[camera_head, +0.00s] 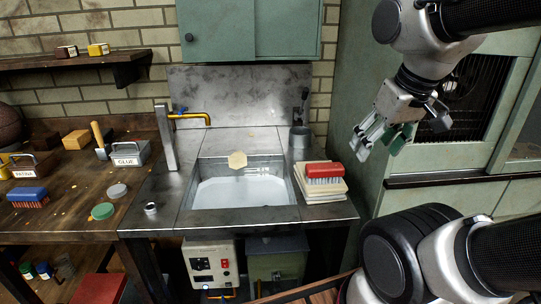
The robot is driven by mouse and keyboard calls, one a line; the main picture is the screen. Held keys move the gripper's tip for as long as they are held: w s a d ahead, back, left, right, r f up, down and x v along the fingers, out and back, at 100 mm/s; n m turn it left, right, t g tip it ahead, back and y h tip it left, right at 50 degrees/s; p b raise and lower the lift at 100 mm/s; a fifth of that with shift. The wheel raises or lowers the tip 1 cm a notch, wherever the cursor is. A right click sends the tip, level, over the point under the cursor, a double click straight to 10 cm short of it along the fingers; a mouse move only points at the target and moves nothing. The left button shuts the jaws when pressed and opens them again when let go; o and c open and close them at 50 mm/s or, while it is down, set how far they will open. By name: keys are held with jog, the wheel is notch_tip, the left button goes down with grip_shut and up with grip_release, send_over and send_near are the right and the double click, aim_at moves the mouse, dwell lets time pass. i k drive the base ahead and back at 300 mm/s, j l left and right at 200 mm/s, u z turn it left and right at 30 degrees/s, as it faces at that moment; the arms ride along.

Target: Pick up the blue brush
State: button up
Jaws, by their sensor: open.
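The blue brush (28,196) lies on the wooden workbench (70,222) at the far left, blue back up and bristles down. My gripper (374,146) is at the upper right, in the air in front of the green cabinet. It is open and nothing shows between its fingers. It is far from the blue brush, with the sink between them in the picture.
A red brush (324,171) rests on a pale stack right of the metal sink (240,186). A shelf (75,62) hangs above.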

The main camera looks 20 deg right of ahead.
aim_at(22, 197)
jog(key=u, duration=1.35)
jog(key=i+j+z, duration=0.1)
jog(key=z, duration=0.45)
jog(key=i+j+z, duration=0.15)
jog(key=j, duration=0.2)
jog(key=i+j+z, duration=0.15)
jog(key=j, duration=0.2)
jog(key=j+z, duration=0.1)
jog(key=j, duration=0.25)
jog(key=i+j+z, duration=0.15)
jog(key=j, duration=0.2)
jog(key=i+j, duration=0.1)
jog(key=j, duration=0.45)
jog(key=i+j, duration=0.1)
jog(key=j, duration=0.45)
jog(key=i+j, duration=0.1)
jog(key=j, duration=0.4)
jog(key=z, duration=0.05)
